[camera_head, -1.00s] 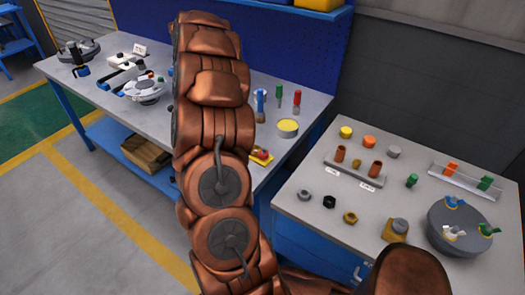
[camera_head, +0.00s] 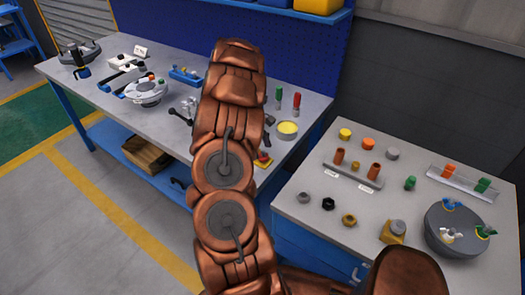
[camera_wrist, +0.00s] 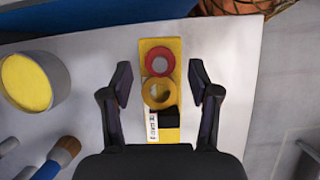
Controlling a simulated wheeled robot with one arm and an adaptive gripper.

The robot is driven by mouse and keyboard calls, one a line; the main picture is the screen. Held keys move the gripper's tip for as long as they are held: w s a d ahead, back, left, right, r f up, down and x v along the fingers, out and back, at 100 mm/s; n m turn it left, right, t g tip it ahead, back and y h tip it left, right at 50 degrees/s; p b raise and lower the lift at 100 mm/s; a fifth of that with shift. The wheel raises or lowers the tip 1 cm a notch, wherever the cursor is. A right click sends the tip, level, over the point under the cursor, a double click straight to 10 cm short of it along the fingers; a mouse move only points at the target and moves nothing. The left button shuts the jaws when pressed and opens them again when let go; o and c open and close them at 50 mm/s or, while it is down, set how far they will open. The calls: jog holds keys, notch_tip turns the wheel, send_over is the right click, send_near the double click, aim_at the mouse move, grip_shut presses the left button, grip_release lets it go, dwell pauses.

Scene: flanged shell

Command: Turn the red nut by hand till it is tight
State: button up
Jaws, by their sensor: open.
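The red nut (camera_wrist: 160,65) is a red ring around a grey centre in the wrist view. It is at the far end of a yellow plate (camera_wrist: 168,136). A yellow nut (camera_wrist: 158,94), a black piece (camera_wrist: 168,118) and a white label (camera_wrist: 153,126) are nearer on the same plate. My gripper (camera_wrist: 160,70) is open and empty. Its two fingers show left and right of the red nut, apart from it; their height above it I cannot tell. In the head view my arm hides my gripper and much of the plate; a little red and yellow (camera_head: 263,161) shows beside it.
A yellow-topped can (camera_head: 287,129) and a red-handled tool (camera_head: 297,102) are on the same workbench (camera_head: 315,103). In the wrist view a brush (camera_wrist: 62,153) lies at lower left. The right table (camera_head: 300,233) holds loose nuts and a grey flanged shell (camera_head: 452,238).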

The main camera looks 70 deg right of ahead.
aim_at(263, 157)
jog(key=shift+x, duration=1.3)
jog(key=shift+c, duration=0.2)
jog(key=c, duration=1.1)
jog(key=shift+d+f+m+b, duration=0.1)
jog(key=shift+f+m+b, duration=0.05)
jog(key=shift+m+b, duration=0.5)
jog(key=shift+y, duration=0.3)
jog(key=o, duration=1.1)
jog(key=shift+o, duration=0.2)
